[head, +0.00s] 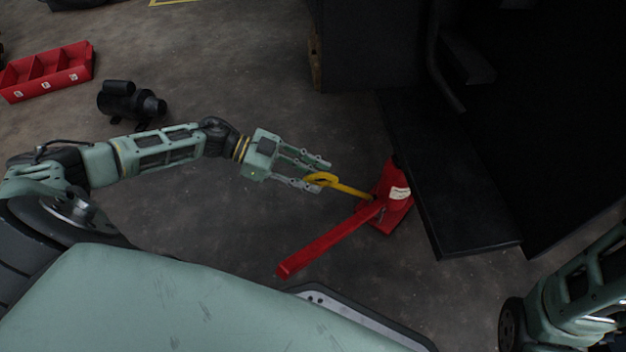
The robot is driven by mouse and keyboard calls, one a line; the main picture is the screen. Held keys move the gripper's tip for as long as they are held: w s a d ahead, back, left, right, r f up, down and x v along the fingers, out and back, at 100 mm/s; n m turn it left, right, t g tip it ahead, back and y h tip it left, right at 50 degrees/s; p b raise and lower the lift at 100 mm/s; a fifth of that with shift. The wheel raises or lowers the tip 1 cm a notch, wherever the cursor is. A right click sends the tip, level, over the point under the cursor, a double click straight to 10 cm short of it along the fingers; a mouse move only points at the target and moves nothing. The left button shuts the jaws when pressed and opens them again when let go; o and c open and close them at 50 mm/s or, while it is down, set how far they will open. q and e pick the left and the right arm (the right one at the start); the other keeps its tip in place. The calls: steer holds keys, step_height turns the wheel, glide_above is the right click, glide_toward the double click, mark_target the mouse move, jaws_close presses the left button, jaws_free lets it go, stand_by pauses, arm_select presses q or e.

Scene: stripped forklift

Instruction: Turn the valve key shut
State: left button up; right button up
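The yellow valve key (349,189) has a looped end and a straight shaft. It sticks out to the left from a red jack-like body (393,199) on the floor, beside the black forklift. My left gripper (322,173) reaches in from the left, with its fingers apart at the looped end of the key. The loop lies by the lower fingertip, with a gap to the upper one. I cannot tell whether the finger touches it. My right arm shows at the lower right, but its gripper is out of view.
A red bar (330,240) extends from the red body towards my base. The black forklift step (450,190) overhangs close on the right. A black motor-like part (130,102) and a red divided tray (46,78) lie at upper left. Floor behind my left arm is mostly clear.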

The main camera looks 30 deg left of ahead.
arm_select(q)
steer(key=shift+w+d+f, duration=0.1)
steer(key=shift+d, duration=0.15)
jaws_close()
stand_by(0.3)
